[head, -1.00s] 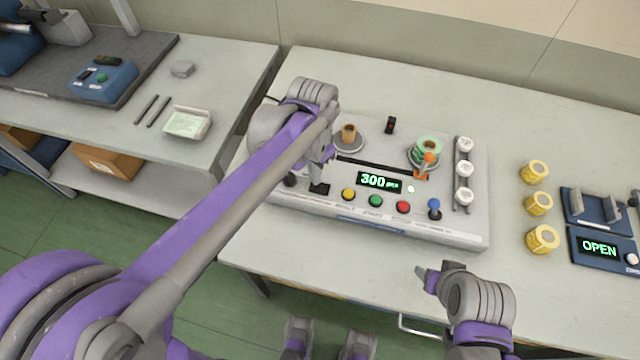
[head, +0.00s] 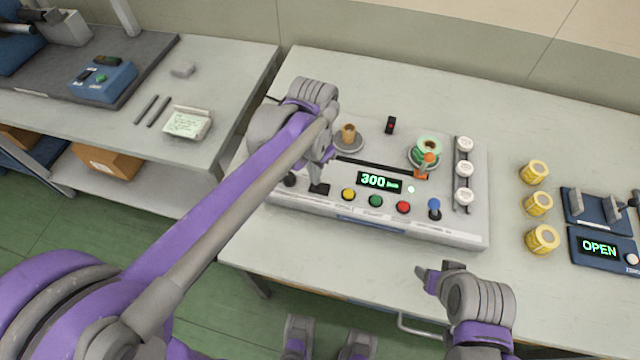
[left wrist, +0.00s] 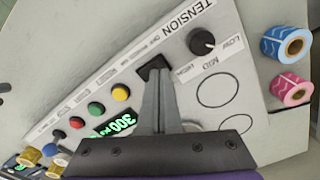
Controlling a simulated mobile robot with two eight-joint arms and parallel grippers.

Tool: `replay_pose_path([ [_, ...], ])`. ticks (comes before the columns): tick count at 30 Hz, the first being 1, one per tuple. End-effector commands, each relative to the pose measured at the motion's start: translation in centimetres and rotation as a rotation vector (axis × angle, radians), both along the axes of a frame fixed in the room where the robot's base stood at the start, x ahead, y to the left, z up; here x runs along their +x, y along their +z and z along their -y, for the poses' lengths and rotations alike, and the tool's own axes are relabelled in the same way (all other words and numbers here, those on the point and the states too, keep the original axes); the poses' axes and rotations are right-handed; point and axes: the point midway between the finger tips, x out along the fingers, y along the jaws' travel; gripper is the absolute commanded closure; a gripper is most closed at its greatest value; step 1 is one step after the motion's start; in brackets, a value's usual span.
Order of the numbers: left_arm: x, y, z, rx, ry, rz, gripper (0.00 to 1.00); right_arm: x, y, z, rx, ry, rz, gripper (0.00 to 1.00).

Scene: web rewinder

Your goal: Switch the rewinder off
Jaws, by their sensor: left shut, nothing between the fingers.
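The rewinder (head: 460,225) is a light grey console on the table. In the left wrist view, the closed fingers (left wrist: 156,80) partly cover the switch.
Yellow (head: 348,194), green (head: 376,200), red (head: 403,207) and blue-topped (head: 434,208) controls line the panel front. A black block with red (head: 391,125) stands behind. Yellow rolls (head: 539,204) and a blue device reading OPEN (head: 598,247) are at right.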

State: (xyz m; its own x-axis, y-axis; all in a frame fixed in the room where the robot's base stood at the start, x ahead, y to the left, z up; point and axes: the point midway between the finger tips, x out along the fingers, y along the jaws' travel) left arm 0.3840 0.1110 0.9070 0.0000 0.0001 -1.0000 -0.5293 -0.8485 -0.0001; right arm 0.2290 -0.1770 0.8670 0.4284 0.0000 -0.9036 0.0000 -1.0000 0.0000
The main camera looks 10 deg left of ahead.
Motion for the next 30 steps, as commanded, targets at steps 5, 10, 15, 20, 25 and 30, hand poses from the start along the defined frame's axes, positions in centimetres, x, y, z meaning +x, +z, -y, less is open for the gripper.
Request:
replay_pose_path([
  [5, 0.0, -0.1, 0.0, 0.000, 0.000, 0.000, 1.00, 0.0, -0.1, 0.0, 0.000, 0.000, 0.000, 0.41],
  [10, 0.0, -0.3, 0.0, 0.000, 0.000, 0.000, 1.00, 0.0, -0.2, 0.0, 0.000, 0.000, -0.001, 0.41],
  [15, 0.0, -0.6, 0.0, 0.000, 0.000, 0.000, 1.00, -0.1, -0.4, 0.0, 0.000, 0.000, -0.001, 0.41],
  [20, 0.0, -0.8, 0.0, 0.000, 0.000, 0.000, 1.00, -0.1, -0.6, 0.0, 0.000, 0.000, -0.002, 0.41],
  [25, 0.0, -1.1, 0.0, 0.000, 0.000, 0.000, 1.00, -0.1, -0.8, 0.0, 0.000, 0.000, -0.003, 0.41],
  [30, 0.0, -1.4, 0.0, 0.000, 0.000, 0.000, 1.00, -0.1, -0.9, 0.0, 0.000, 0.000, -0.003, 0.41],
])
